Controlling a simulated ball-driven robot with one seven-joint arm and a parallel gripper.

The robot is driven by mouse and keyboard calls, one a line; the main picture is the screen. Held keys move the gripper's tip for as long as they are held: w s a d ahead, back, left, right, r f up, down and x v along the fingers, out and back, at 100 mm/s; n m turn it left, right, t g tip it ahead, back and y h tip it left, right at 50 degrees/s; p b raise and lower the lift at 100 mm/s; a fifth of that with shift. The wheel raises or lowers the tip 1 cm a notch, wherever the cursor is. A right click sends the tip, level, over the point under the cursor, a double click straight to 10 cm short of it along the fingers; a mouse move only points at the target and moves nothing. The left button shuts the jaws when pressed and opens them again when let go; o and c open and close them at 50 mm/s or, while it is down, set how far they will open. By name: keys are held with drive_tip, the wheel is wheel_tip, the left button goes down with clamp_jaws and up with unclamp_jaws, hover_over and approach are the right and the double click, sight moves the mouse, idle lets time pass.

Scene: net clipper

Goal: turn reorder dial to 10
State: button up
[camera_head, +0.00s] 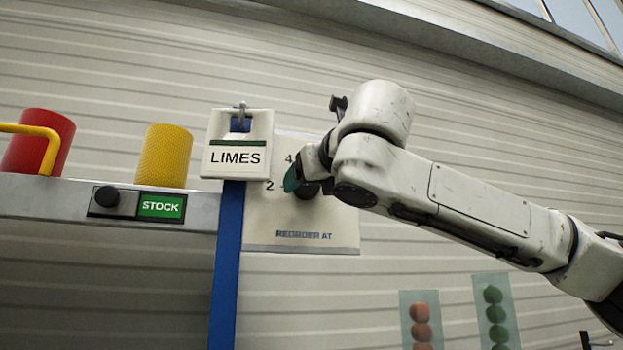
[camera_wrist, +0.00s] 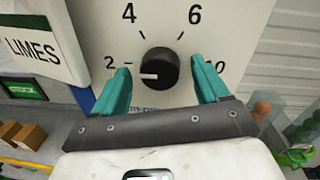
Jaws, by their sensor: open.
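The reorder dial is a black round knob (camera_wrist: 158,68) on a white panel (camera_wrist: 100,20) with numbers around it. The 2, 4 and 6 are readable; the 10 at the right is partly covered by a finger. A white pointer mark on the knob points left, close to the 2. My gripper (camera_wrist: 160,72) is open, with one teal finger on each side of the knob and gaps showing between. In the head view, the knob (camera_head: 306,191) is partly behind my gripper (camera_head: 292,177), and my wrist hides the panel's upper right.
A white LIMES sign (camera_head: 237,158) on a blue post (camera_head: 227,265) stands close at the panel's left. Further left, a grey shelf (camera_head: 50,196) holds a yellow cylinder (camera_head: 164,156) and a red mug-like object (camera_head: 40,140), with a green STOCK label (camera_head: 161,206) on its front.

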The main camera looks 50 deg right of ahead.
drive_tip(key=shift+w+d, duration=0.1)
drive_tip(key=shift+w, duration=0.15)
drive_tip(key=shift+c, duration=0.4)
drive_tip(key=c, duration=1)
drive_tip(key=shift+o, duration=0.2)
